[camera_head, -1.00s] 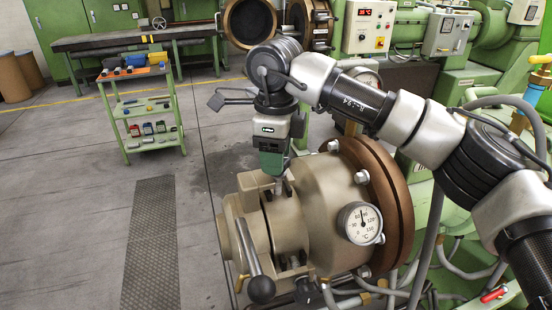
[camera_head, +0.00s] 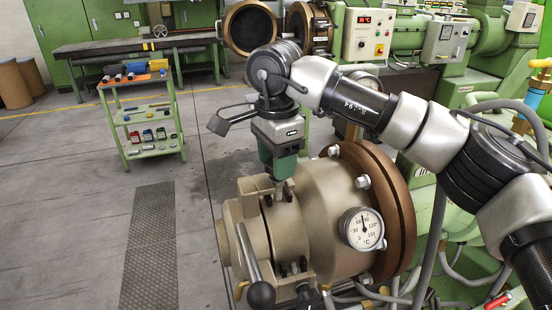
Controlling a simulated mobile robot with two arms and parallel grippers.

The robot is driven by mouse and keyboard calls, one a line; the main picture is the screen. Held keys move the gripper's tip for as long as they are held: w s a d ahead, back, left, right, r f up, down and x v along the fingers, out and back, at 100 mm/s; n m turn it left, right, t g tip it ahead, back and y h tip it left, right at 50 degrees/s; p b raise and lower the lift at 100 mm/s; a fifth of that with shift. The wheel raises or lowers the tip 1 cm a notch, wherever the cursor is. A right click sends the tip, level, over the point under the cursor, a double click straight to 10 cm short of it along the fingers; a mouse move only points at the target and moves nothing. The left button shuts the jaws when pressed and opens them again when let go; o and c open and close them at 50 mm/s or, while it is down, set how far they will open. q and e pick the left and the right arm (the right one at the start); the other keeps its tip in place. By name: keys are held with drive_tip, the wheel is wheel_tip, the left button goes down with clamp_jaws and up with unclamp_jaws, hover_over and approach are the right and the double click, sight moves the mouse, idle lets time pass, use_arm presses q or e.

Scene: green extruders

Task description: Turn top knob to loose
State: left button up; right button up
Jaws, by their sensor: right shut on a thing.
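The beige extruder head (camera_head: 318,215) stands at the centre of the head view, with a clamp collar (camera_head: 247,212) at its left end. My right gripper (camera_head: 281,186) points down at the top of the collar. It is shut on the top knob, which is mostly hidden by the gripper. A lever with a black ball end (camera_head: 261,294) hangs at the collar's lower front. My left gripper is not in view.
A round dial gauge (camera_head: 362,229) sticks out from the head's front, beside the brown flange (camera_head: 392,190). Grey cables run at the lower right. A green cart (camera_head: 150,116) with tools and a workbench (camera_head: 130,37) stand farther back.

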drive_tip(key=shift+r, duration=0.15)
idle(0.4)
drive_tip(key=o, duration=0.9)
wheel_tip(320, 180, up, 11)
drive_tip(key=shift+f+b, duration=0.15)
drive_tip(key=shift+b, duration=0.5)
